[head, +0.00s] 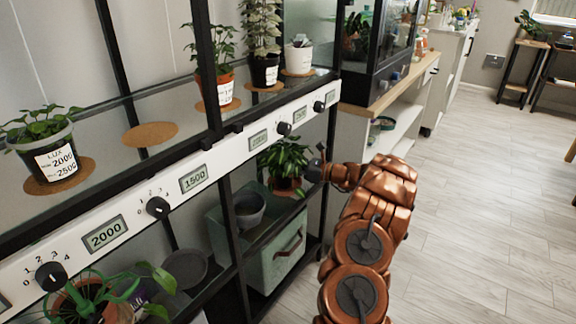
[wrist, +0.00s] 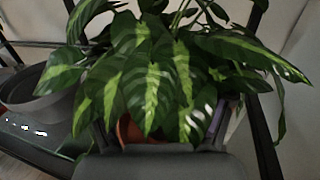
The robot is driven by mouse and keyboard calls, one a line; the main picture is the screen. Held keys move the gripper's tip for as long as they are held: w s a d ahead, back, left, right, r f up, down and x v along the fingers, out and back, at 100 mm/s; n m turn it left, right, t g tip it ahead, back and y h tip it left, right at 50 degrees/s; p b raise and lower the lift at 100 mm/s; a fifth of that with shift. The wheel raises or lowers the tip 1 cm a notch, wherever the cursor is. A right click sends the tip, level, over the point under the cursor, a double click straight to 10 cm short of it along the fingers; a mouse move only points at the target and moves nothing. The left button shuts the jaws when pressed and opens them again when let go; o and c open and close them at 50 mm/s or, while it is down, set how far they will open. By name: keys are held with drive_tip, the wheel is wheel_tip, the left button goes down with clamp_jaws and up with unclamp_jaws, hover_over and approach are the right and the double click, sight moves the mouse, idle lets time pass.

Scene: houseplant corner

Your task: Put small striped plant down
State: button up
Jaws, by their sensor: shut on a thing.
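The small striped plant (head: 282,157) has green leaves with pale yellow-green stripes and an orange-brown pot (head: 285,185). In the head view it is under the white control rail, at the lower shelf level. My gripper (head: 312,172) reaches it from the right and is shut on the pot. In the wrist view the striped leaves (wrist: 155,75) hang over the fingers and hide most of the pot (wrist: 130,131). I cannot tell whether the pot's bottom touches the shelf.
A dark grey bowl-like pot (head: 249,210) stands left of the plant. A green-grey bin (head: 283,255) with a handle is below. Black shelf posts and the white rail (head: 193,180) frame the opening. Potted plants stand above on cork mats; one cork mat (head: 150,134) is empty.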

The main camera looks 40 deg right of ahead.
drive_tip(key=shift+f, duration=0.3)
drive_tip(key=o, duration=1.2)
drive_tip(key=shift+r, duration=0.15)
drive_tip(key=p+v, duration=0.2)
drive_tip(key=v, duration=1)
drive_tip(key=shift+r, duration=0.15)
